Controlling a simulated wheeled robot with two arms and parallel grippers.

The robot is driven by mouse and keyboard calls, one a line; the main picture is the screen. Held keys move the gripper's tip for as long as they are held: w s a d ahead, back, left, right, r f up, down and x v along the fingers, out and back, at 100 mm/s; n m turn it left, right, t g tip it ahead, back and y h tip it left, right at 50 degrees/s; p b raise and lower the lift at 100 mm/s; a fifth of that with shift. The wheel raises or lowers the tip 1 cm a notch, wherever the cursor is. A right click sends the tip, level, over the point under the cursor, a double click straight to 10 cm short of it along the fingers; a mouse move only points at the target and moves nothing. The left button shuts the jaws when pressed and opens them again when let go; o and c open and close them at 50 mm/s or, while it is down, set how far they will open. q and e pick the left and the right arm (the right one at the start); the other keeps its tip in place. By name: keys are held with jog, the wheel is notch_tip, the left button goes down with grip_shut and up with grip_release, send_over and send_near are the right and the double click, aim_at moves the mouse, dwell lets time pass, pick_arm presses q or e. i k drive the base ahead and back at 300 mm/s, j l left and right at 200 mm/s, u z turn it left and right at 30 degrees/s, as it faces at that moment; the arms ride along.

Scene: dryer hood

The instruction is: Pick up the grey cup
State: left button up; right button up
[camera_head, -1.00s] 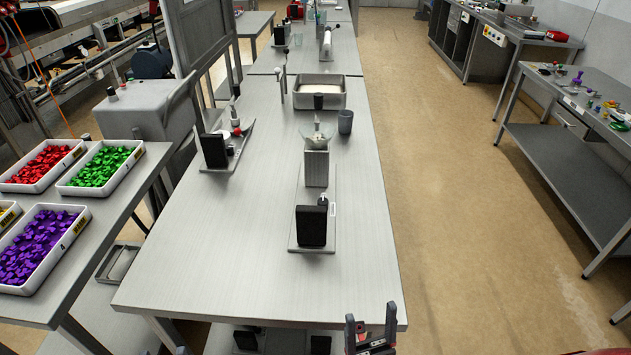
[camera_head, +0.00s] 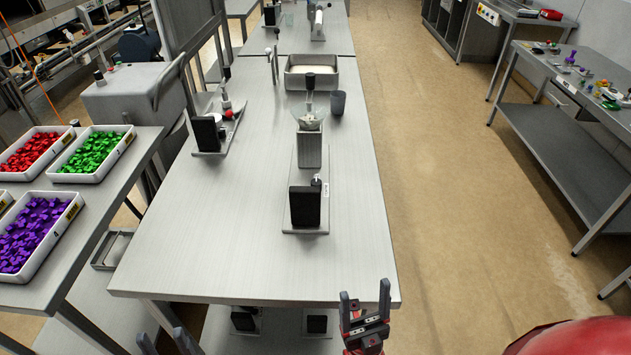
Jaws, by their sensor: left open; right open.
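The grey cup (camera_head: 338,103) stands upright on the long steel table (camera_head: 235,240), toward its far half and near the right edge. It is beside the glass hopper of a small device and just in front of a steel tray. My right gripper (camera_head: 365,303) is open and empty at the near edge of the table, far from the cup. My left gripper (camera_head: 165,342) is at the bottom edge, left of the table's near end. Only its fingertips show, apart and with nothing between them.
A device with a glass hopper (camera_head: 309,122) stands left of the cup. A steel tray (camera_head: 312,84) with pale contents lies behind. Another small device (camera_head: 207,133) stands at the left edge. The near tabletop is clear. Open floor (camera_head: 440,200) runs along the right.

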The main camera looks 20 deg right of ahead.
aim_at(337, 97)
jog(key=k+l, duration=0.1)
jog(key=l, duration=0.9)
jog(key=i+l+u, duration=0.15)
jog(key=l+u, duration=0.2)
jog(key=l, duration=0.95)
jog(key=l+u, duration=0.35)
jog(key=l, duration=0.95)
jog(key=i+l+u, duration=0.1)
jog(key=l, duration=0.25)
jog(key=i+l+u, duration=0.1)
jog(key=i+l, duration=0.35)
jog(key=l, duration=0.3)
jog(key=i+l+u, duration=0.15)
jog(key=l, duration=0.2)
jog(key=i+l+u, duration=0.1)
jog(key=l, duration=0.3)
jog(key=i+l+u, duration=0.1)
jog(key=l, duration=0.3)
jog(key=i+l, duration=0.25)
jog(key=l, duration=0.2)
jog(key=i+l+u, duration=0.1)
jog(key=i+l, duration=0.15)
jog(key=l, duration=0.2)
jog(key=i, duration=0.45)
